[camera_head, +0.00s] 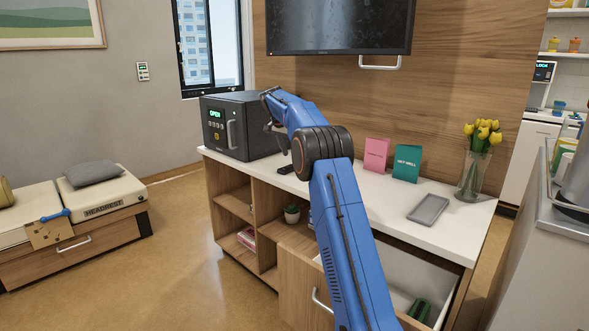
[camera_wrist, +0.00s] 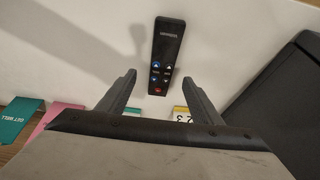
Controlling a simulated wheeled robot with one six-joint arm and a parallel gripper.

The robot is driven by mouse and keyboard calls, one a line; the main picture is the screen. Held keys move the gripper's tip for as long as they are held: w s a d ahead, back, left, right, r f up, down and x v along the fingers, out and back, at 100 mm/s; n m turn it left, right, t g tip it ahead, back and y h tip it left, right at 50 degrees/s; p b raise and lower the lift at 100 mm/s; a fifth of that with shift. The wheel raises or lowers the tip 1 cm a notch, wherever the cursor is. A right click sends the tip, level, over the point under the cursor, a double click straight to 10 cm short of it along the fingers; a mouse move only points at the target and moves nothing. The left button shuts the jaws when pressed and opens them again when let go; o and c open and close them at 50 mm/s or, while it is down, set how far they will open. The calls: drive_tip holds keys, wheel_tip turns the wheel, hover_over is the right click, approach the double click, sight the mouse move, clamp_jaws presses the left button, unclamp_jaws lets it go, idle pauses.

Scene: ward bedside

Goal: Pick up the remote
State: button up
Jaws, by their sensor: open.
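The remote (camera_wrist: 164,62) is a dark handset with small blue, white and red buttons. In the head view the remote (camera_head: 287,169) is a small dark shape on the counter, partly hidden by my arm. My gripper (camera_wrist: 158,80) is open, with its two fingers apart and nothing between them. In the head view my gripper (camera_head: 275,128) is above the counter near the safe, mostly hidden behind my arm.
A dark safe (camera_head: 242,128) stands left of the remote. An open drawer (camera_head: 400,290) juts out at the front right.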

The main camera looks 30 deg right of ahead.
drive_tip(key=shift+a+x, duration=0.15)
drive_tip(key=shift+x, duration=1.2)
drive_tip(key=shift+a+x, duration=0.15)
drive_tip(key=shift+x, duration=1.15)
drive_tip(key=shift+w, duration=0.15)
drive_tip(key=c, duration=1.2)
